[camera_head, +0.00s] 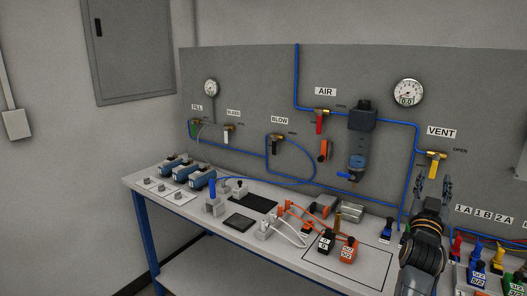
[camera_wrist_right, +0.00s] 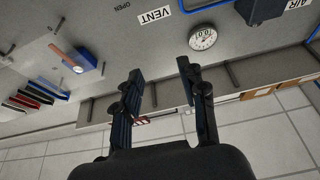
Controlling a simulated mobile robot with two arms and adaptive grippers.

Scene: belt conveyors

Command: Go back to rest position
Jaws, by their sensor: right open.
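My right gripper (camera_head: 433,188) is in the right part of the head view, raised with its fingers pointing up in front of the grey panel, just below the yellow VENT valve (camera_head: 436,166). In the right wrist view my right gripper (camera_wrist_right: 160,72) has its two dark fingers spread apart with nothing between them. Beyond the fingers, that view shows the panel tilted, with the VENT label (camera_wrist_right: 155,15) and a round gauge (camera_wrist_right: 203,38). My left gripper shows in neither view.
A workbench (camera_head: 150,182) runs below the panel (camera_head: 240,75), carrying blue devices (camera_head: 200,177), hoses and tagged blocks (camera_head: 347,251). Several coloured connectors (camera_head: 478,268) stand at the right edge, close to my right arm. Blue tubing (camera_head: 297,75) and a red AIR valve (camera_head: 320,122) are on the panel.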

